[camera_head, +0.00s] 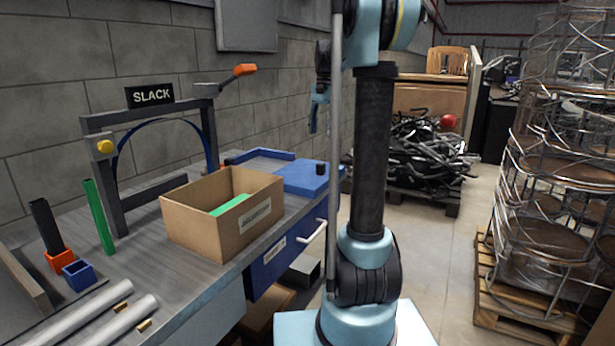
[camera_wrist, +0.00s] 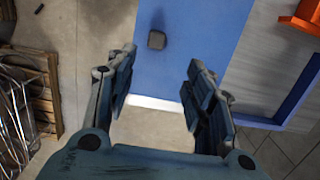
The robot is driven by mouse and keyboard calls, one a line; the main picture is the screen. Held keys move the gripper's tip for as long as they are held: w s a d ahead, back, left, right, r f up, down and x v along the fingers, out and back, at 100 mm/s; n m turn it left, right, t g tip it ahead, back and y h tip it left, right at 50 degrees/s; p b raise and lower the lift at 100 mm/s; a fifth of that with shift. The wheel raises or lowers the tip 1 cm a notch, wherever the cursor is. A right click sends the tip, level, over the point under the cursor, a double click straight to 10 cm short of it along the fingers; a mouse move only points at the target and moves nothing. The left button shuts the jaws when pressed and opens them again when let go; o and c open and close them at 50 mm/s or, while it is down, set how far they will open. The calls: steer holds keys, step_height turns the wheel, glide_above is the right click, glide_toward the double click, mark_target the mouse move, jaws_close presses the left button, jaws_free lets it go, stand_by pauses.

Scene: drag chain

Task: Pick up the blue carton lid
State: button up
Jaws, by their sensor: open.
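The blue carton lid (camera_head: 302,178) is a flat blue panel with a small dark knob (camera_head: 320,169). It lies at the far right end of the workbench. In the wrist view the lid (camera_wrist: 200,25) fills the top middle, and its grey knob (camera_wrist: 157,40) shows between the fingertips. My gripper (camera_head: 315,118) hangs pointing down above the bench end. In the wrist view my gripper (camera_wrist: 162,62) has its fingers spread apart with nothing between them. It appears to be above the lid and apart from the knob.
An open cardboard box (camera_head: 190,229) with something green inside stands left of the lid. A blue frame (camera_head: 262,153) lies behind the lid. A dark stand (camera_head: 117,190) with a SLACK sign is farther left. A wire rack (camera_head: 560,170) stands on a pallet at right.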

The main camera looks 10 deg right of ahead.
mark_target(321, 163)
steer(key=f, duration=0.6)
steer(key=s+f, duration=0.1)
steer(key=f, duration=0.2)
steer(key=shift+a, duration=0.3)
steer(key=shift+s+f, duration=0.25)
steer(key=shift+f, duration=1.1)
steer(key=shift+s+f, duration=0.2)
steer(key=shift+f, duration=1.15)
jaws_close()
